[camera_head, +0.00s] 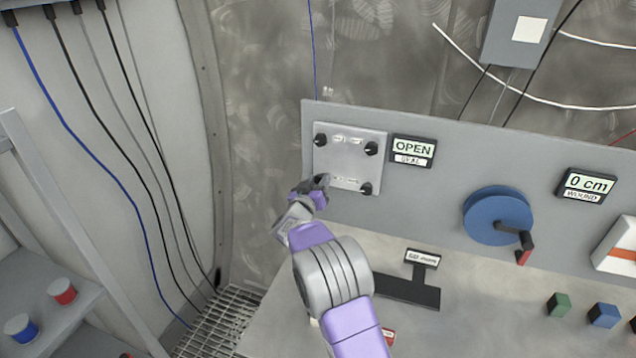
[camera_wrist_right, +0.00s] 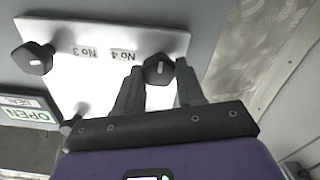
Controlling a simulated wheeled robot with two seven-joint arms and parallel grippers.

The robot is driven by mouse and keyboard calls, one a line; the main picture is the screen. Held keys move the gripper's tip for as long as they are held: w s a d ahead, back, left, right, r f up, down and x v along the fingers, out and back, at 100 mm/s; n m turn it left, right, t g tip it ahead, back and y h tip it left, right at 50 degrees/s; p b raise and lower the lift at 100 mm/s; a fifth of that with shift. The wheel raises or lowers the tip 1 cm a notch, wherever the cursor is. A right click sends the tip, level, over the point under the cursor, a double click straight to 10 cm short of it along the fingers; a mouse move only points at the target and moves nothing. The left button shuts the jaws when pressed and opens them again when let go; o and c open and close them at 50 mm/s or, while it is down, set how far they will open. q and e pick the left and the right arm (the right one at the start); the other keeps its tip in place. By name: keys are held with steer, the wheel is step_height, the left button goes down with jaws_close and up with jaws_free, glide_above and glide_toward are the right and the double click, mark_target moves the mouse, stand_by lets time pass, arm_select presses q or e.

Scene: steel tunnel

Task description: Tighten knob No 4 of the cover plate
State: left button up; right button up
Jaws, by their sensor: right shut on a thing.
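The light grey cover plate (camera_head: 350,158) is fixed on the grey panel in the head view, with a black knob near each corner. In the right wrist view the plate (camera_wrist_right: 105,75) appears upside down, with labels No 3 and No 4. My right gripper (camera_head: 318,184) is at the plate's lower left corner. In the wrist view my right gripper (camera_wrist_right: 158,80) is shut on knob No 4 (camera_wrist_right: 158,69), a finger on each side. In the head view the gripper mostly hides this knob. My left gripper is not in view.
A sign (camera_head: 413,150) reading OPEN is right of the plate. Further right are a blue wheel (camera_head: 497,216) with a crank and a 0 cm display (camera_head: 586,185). Green (camera_head: 559,304) and blue (camera_head: 604,315) blocks are at the lower right. A shelf with jars stands at left.

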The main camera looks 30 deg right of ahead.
steer(key=shift+c, duration=0.8)
steer(key=shift+m, duration=0.4)
steer(key=shift+s+d+f+m+b, duration=0.1)
steer(key=shift+m+b, duration=2.45)
steer(key=shift+m, duration=1.35)
steer(key=shift+s+d+f+m+b, duration=0.1)
steer(key=shift+m+b, duration=2.4)
steer(key=shift+m, duration=1.4)
steer(key=shift+r, duration=0.1)
